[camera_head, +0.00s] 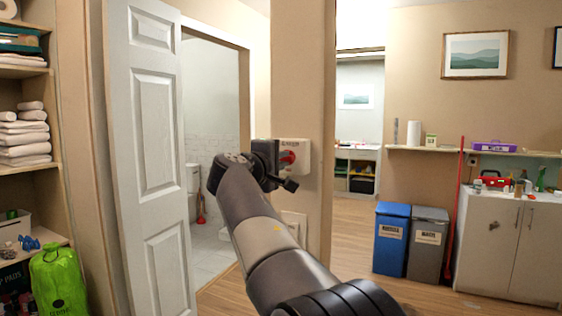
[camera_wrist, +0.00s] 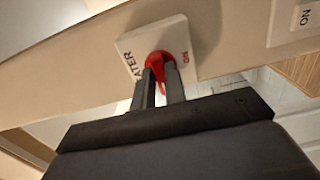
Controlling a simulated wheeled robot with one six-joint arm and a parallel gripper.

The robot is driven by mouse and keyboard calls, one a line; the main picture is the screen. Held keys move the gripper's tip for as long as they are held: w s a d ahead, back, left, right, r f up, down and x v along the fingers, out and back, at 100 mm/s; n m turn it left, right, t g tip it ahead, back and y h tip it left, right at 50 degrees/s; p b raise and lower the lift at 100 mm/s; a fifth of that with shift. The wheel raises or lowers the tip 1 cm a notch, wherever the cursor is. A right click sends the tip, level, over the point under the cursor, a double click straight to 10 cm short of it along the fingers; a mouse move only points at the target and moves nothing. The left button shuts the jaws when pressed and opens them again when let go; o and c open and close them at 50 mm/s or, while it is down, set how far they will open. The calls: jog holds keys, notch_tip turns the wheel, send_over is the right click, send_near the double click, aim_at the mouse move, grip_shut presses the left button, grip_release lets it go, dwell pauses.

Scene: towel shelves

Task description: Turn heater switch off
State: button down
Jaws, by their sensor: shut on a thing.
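The heater switch is a white plate (camera_head: 302,148) with a red knob (camera_head: 288,157) on the narrow wall beside the doorway. In the wrist view the plate (camera_wrist: 178,36) shows tilted, with part of the word HEATER and some red lettering at its right. My gripper (camera_head: 283,167) is at the plate. In the wrist view its two dark fingers (camera_wrist: 161,88) are shut on the red knob (camera_wrist: 160,64), one on each side of its handle. The fingers cover part of the knob, and its exact setting is hard to read.
A second switch plate (camera_wrist: 303,18) shows nearby in the wrist view. An open white door (camera_head: 147,150) stands to the left of the wall. Shelves with towels (camera_head: 24,135) are at far left. Blue (camera_head: 391,240) and grey (camera_head: 427,243) bins stand at right, with open wooden floor before them.

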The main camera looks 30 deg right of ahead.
jog(key=c, duration=1.4)
grip_release()
jog(key=shift+c, duration=0.2)
jog(key=b+v, duration=0.1)
jog(key=v, duration=0.9)
jog(key=shift+s+a+b, duration=0.3)
jog(key=shift+b, duration=0.1)
jog(key=p+x, duration=0.2)
jog(key=x, duration=0.9)
jog(key=shift+a, duration=0.1)
